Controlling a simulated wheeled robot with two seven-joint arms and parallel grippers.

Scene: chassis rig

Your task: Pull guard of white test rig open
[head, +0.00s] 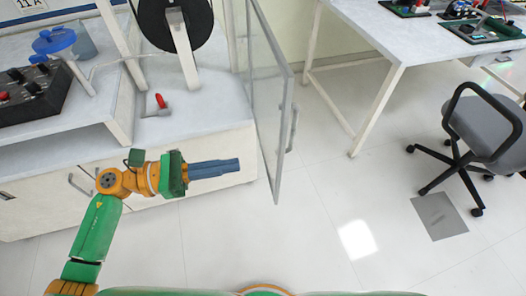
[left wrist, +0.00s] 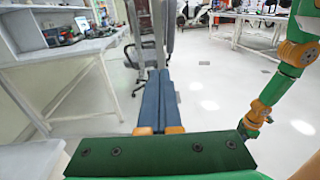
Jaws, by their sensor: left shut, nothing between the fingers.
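The white test rig (head: 137,76) stands at the upper left with a black disc (head: 150,22) in its frame. Its guard, a clear panel in a grey frame (head: 287,98), stands swung out at the rig's right side. A grey handle (head: 293,130) is on the guard's right face. My left gripper (head: 238,167) is shut and empty, in front of the bench and just left of the guard's lower part, with a small gap in the picture. In the left wrist view its blue fingers (left wrist: 159,88) lie together, pointing at the grey frame.
A red-handled lever (head: 160,101) and a black control box (head: 33,96) are on the left bench. A white table (head: 375,28) stands at the back right, and a grey chair (head: 487,130) at the right. The floor between guard and chair is clear.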

